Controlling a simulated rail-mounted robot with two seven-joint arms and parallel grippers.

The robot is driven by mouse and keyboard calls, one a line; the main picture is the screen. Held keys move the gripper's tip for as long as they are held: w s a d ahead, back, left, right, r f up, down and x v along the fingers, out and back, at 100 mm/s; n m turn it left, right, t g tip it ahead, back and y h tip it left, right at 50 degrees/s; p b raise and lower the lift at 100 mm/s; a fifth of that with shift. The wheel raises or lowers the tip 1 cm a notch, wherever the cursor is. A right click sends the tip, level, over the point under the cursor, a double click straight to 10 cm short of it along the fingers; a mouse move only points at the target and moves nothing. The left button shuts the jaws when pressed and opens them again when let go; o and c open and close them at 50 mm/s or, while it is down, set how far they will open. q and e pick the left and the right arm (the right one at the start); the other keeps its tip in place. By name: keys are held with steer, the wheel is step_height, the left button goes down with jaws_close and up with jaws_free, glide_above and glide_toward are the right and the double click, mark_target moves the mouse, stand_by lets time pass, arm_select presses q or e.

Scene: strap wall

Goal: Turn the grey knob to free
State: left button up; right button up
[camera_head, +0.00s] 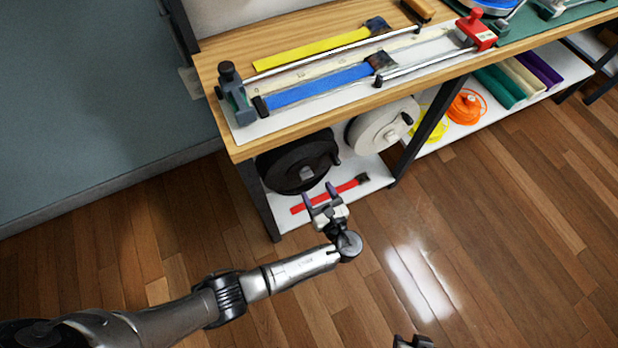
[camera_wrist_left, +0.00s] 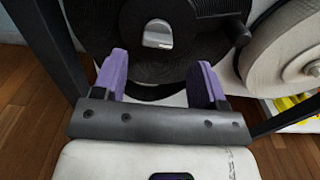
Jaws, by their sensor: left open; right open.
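The grey knob (camera_head: 306,173) sits at the centre of a black reel (camera_head: 280,166) on the lower shelf. In the left wrist view the knob (camera_wrist_left: 158,34) shows as a rounded grey piece at upper centre, straight ahead of the fingers. My left gripper (camera_head: 318,194) is open and empty, its purple fingers pointing at the reel just in front of the shelf. In the left wrist view its fingers (camera_wrist_left: 161,78) stand apart, below the knob and not around it. A small dark part of my right gripper (camera_head: 413,342) shows at the bottom edge, mostly cut off.
A white reel (camera_head: 383,125) stands right of the black one. A red strap (camera_head: 328,194) lies on the shelf under the gripper. A dark bench leg (camera_head: 258,200) stands to the left. Blue (camera_head: 318,86) and yellow (camera_head: 311,45) straps lie on the bench top. The floor in front is clear.

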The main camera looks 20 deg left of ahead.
mark_target(308, 177)
arm_select(q)
steer(key=shift+b+x, duration=0.9)
steer(key=shift+x, duration=2.1)
steer(key=shift+s, duration=0.15)
steer(key=shift+c, duration=0.4)
steer(key=c, duration=0.8)
steer(key=shift+c, duration=0.2)
